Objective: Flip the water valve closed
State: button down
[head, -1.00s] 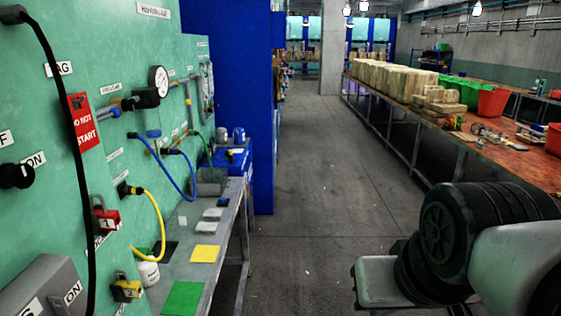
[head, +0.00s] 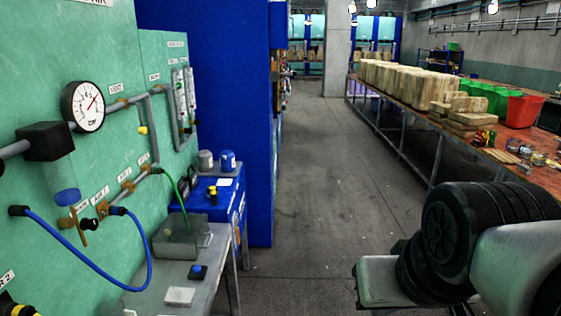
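A green wall panel (head: 110,145) with pipes and fittings runs along the left in the head view. A valve with a blue knob (head: 67,197) sits low on the panel, above a looped blue hose (head: 95,262). A small yellow handle (head: 143,130) is on the pipework under a grey pipe bend. A brass fitting (head: 127,185) joins a green hose (head: 183,190). The small labels are too blurred to tell which is the water valve. My arm shows at the lower right, away from the panel. My gripper is not in view.
A round pressure gauge (head: 83,107) is on the panel. A grey bench (head: 160,280) and a blue cabinet (head: 212,195) stand below and beside it. A long table with pale blocks (head: 400,85) is at right. The floor aisle (head: 305,190) between is clear.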

aim_at(178, 85)
jog(key=i+l, duration=0.1)
jog(key=i, duration=3.55)
jog(key=j+u, duration=0.1)
jog(key=u, duration=1.15)
